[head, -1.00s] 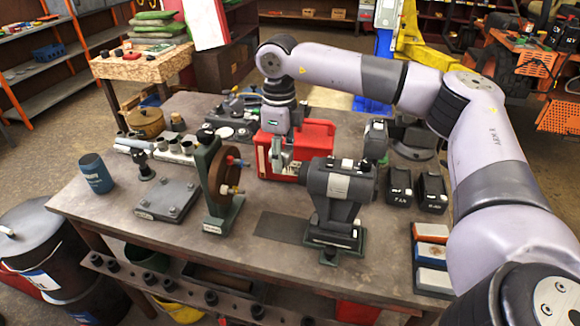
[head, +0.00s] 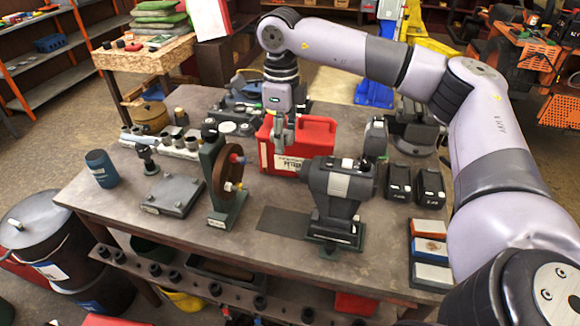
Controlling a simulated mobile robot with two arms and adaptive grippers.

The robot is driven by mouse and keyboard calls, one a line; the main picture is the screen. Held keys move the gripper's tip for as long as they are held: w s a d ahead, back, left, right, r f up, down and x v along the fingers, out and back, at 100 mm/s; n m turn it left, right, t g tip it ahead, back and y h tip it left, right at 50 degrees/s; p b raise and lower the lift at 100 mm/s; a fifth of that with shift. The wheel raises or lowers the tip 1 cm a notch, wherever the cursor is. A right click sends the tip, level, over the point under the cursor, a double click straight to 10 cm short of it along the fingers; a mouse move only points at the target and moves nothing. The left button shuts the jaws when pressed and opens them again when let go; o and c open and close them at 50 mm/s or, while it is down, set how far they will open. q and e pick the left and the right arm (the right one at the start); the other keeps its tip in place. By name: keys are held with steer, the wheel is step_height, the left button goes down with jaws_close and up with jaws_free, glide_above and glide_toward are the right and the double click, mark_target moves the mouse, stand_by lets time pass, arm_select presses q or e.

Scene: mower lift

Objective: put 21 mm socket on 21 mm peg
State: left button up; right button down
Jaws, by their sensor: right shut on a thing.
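My right gripper (head: 283,132) hangs from the arm, pointing down, in front of the red can (head: 318,137) near the middle of the bench. Its fingers are shut on a small grey socket-like piece, mostly hidden by the fingers. The piece is too small for its size to be read. Several metal sockets (head: 191,143) stand upright in a row on a pale rail at the back left of the bench, left of my gripper. I cannot make out which place is the 21 mm peg. My left gripper is not in view.
A wheel on a green stand (head: 226,182) and a grey bench grinder (head: 338,190) stand near the front. A blue cup (head: 101,168) and a flat grey plate (head: 173,195) are at left. Black blocks (head: 430,186) and sharpening stones (head: 430,249) are at right.

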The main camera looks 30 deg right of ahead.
steer(key=s+a+f+n+b, duration=0.3)
steer(key=s+a+f+n, duration=0.3)
steer(key=n, duration=0.8)
steer(key=s+a+f+n+b, duration=0.4)
steer(key=s+a+f+n, duration=0.2)
steer(key=s+f+n, duration=0.4)
steer(key=f+n, duration=0.1)
steer(key=n, duration=0.2)
steer(key=shift+a+f+n, duration=0.3)
steer(key=shift+f+n, duration=0.05)
steer(key=shift+n, duration=0.05)
steer(key=shift+r, duration=0.1)
